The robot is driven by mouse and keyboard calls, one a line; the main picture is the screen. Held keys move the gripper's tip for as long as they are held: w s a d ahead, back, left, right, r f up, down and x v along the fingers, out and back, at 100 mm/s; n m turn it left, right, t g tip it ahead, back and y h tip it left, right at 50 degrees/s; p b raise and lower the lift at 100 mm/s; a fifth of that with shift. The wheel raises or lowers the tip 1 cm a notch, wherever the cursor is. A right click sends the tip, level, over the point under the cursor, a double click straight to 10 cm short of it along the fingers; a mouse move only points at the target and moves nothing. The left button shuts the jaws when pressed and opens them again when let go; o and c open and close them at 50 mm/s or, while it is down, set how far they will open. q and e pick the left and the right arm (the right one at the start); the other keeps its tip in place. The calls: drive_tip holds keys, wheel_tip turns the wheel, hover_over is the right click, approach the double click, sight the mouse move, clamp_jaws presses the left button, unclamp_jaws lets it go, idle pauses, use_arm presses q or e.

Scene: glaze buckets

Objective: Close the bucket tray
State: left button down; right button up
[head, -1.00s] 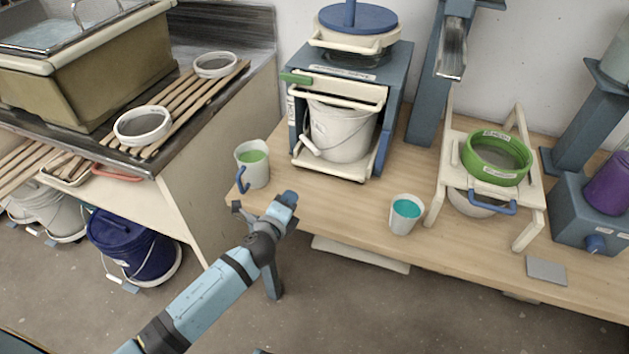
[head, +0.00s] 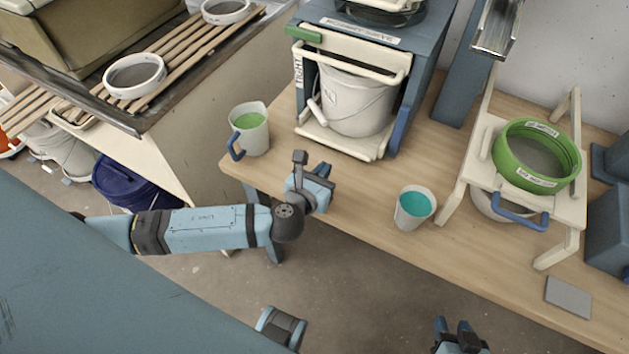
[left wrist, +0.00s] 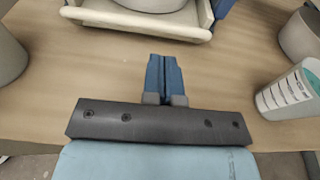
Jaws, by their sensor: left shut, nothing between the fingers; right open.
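The bucket tray (head: 338,147) is a cream tray at the bottom of the blue-grey cabinet (head: 427,65). Its front part sticks out past the cabinet front, and a white bucket (head: 357,103) stands on it. In the left wrist view the tray's front edge (left wrist: 140,24) is at the top, with the bucket base above it. My left gripper (head: 322,170) is in front of the tray, over the table edge, apart from it. Its blue fingers (left wrist: 164,60) are shut and empty, pointing towards the tray. My right gripper (head: 457,326) is open at the bottom edge, partly cut off.
A mug of green glaze (head: 249,130) stands left of the tray, and a cup of teal glaze (head: 413,207) stands to the right. A cream stand (head: 568,215) with a green sieve (head: 538,157) is further right. The wooden tabletop between tray and front edge is clear.

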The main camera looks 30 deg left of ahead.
use_arm(q)
drive_tip(key=w, duration=0.3)
drive_tip(key=w+f, duration=0.1)
drive_tip(key=w, duration=0.2)
drive_tip(key=shift+w+d+f, duration=0.1)
drive_tip(key=shift+w+f, duration=0.05)
drive_tip(key=shift+w, duration=0.05)
use_arm(e)
drive_tip(key=shift+w+d, duration=0.35)
drive_tip(key=shift+w, duration=0.05)
use_arm(q)
drive_tip(key=w, duration=0.4)
drive_tip(key=shift+w, duration=0.25)
drive_tip(key=shift+r, duration=0.2)
use_arm(e)
drive_tip(key=shift+s+a+r, duration=0.2)
drive_tip(key=shift+s+r, duration=0.1)
drive_tip(key=shift+s, duration=0.05)
